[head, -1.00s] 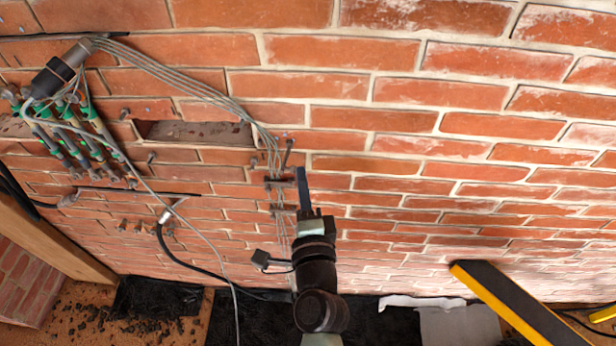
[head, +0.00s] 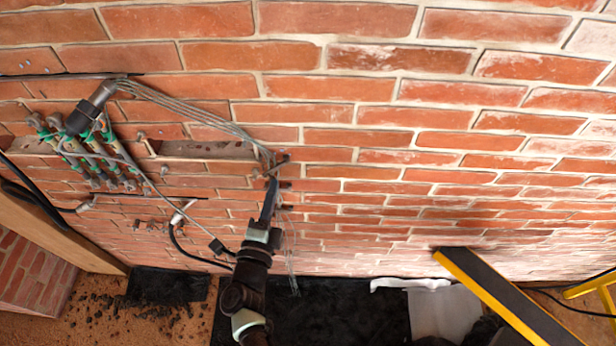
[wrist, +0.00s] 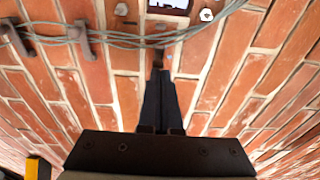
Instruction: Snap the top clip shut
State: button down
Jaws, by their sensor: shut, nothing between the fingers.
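Thin grey cables (head: 205,118) run down the brick wall and pass through small dark clips. The upper of the two clips I make out clearly (wrist: 82,40) lies left of my fingertips in the wrist view, across the cables; the lower clip (wrist: 15,38) is further left. I cannot tell whether either is latched. A small dark piece shows just beyond my fingertips, too unclear to name. My gripper (wrist: 160,75) is shut and empty, its tips close to the cables. It also shows in the head view (head: 270,185), partly covering the clip area.
A recess (head: 208,150) is cut into the wall left of the cables. Green-banded pipes (head: 85,145) and a dark cylinder (head: 90,108) are at the upper left. A black cable (head: 185,248) hangs below. A yellow-and-black bar (head: 510,295) stands lower right; the wall right of the cables is bare.

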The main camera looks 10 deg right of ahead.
jog(key=m+g+h+b, duration=0.1)
jog(key=h+b, duration=0.1)
jog(key=w+a+m+g+h+b, duration=0.1)
jog(key=m+h+b, duration=0.1)
jog(key=b, duration=0.1)
jog(key=w+a+m+g+h+b, duration=0.1)
jog(key=h+b, duration=0.1)
jog(key=shift+w+a+m+g+h+b, duration=0.1)
jog(key=shift+m+g+h+b, duration=0.2)
jog(key=shift+m, duration=0.1)
jog(key=b+v, duration=0.2)
jog(key=v, duration=1.1)
jog(key=shift+w, duration=0.15)
